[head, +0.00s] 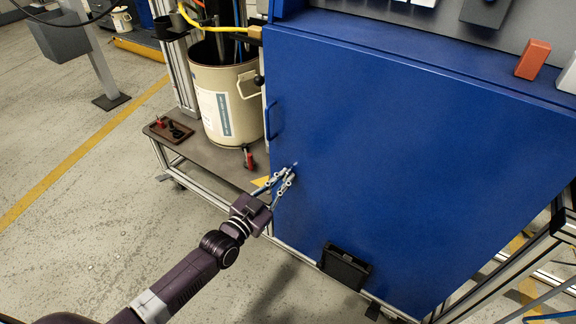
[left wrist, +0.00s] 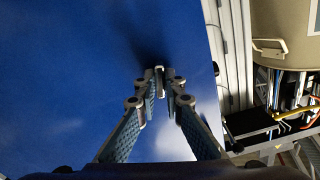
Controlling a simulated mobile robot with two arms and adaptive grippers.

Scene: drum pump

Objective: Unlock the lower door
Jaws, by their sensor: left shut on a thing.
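The lower door is the large blue panel (head: 400,170) of the cabinet, and it appears closed. It also fills the left of the left wrist view (left wrist: 70,70). My left gripper (head: 289,174) is at the door's left edge area, below the blue handle (head: 271,122). In the left wrist view, its fingertips (left wrist: 160,88) are shut on a small metallic lock piece (left wrist: 158,77) at the door's face. The fingers hide most of this piece, so I cannot tell its exact shape or turn. My right gripper is not in view.
A beige drum (head: 228,100) stands on a low shelf (head: 210,160) left of the door, with a small brown tray (head: 168,130). A black bracket (head: 345,266) sits at the door's lower edge. An orange block (head: 533,59) is on the ledge above.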

